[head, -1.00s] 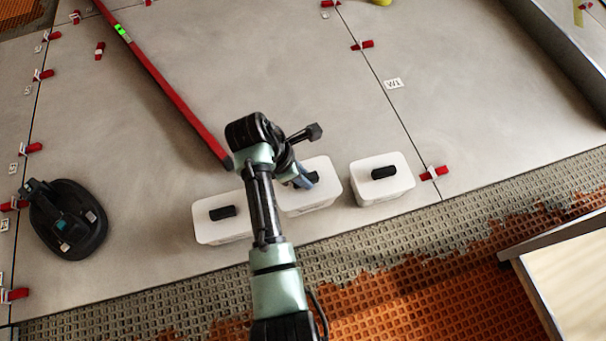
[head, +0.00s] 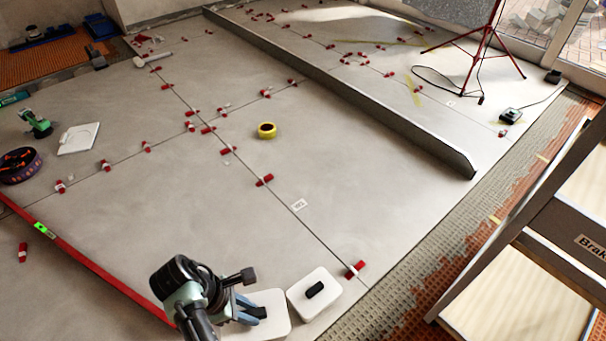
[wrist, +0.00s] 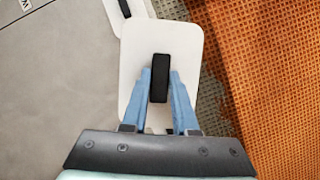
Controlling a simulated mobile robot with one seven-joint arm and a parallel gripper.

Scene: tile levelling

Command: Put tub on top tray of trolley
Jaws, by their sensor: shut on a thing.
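A white tub (head: 273,325) with a black handle on its lid is at the bottom of the head view. My gripper (head: 250,308) is at that handle. In the wrist view the two blue fingers of my gripper (wrist: 160,88) lie on both sides of the black handle, shut on it. The held tub's white lid (wrist: 137,60) fills the middle of that view. I cannot tell whether the tub is clear of the floor. A shelved unit (head: 553,222) with dark rails and pale trays, likely the trolley, stands at the right; its label is cut off.
A second white tub (head: 300,306) is close beside the held one. A red level (head: 90,264) lies at the left and a long grey beam (head: 350,95) crosses the floor. A red tripod (head: 485,50) stands at the back.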

